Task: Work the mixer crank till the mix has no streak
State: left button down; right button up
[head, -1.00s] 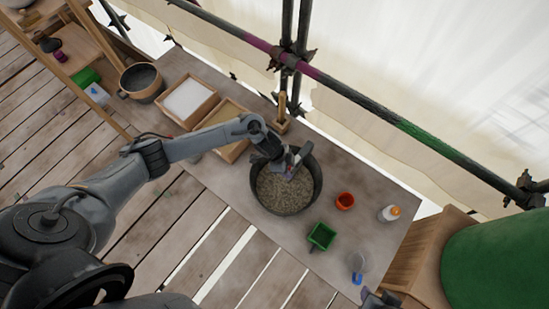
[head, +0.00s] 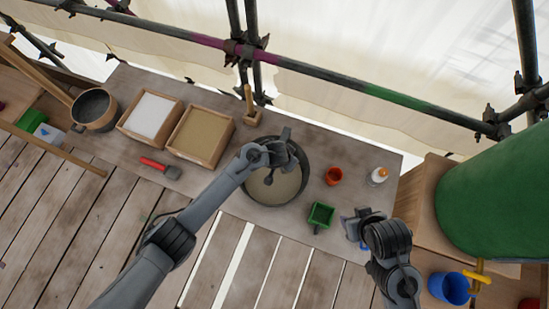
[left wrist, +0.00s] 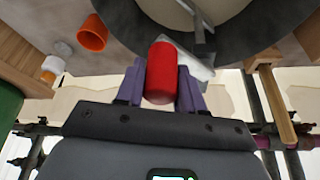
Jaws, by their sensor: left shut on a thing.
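The mixer is a round black tub (head: 304,168) on the bench in the head view. Its mix (head: 280,190) is a fairly even beige-grey, and my left arm hides part of it. My left gripper (head: 286,148) is over the far side of the tub. In the left wrist view its purple fingers (left wrist: 162,74) are shut on the red crank handle (left wrist: 161,70), with the grey metal crank (left wrist: 203,40) just beyond, over the pale mix (left wrist: 232,18). My right gripper (head: 358,228) is low at the bench's front right; its jaw opening is unclear.
Two trays (head: 201,137) (head: 151,118) and a pot (head: 95,110) stand left. A red-handled tool (head: 153,164) lies in front. Scaffold pipes (head: 330,82) run behind.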

pick_arm(q)
jog(key=shift+d, duration=0.25)
dwell(0.3)
jog(key=c, duration=0.8)
grip_release()
jog(key=shift+r, duration=0.1)
jog(key=shift+p+v, duration=1.05)
jog(key=shift+v, duration=4.25)
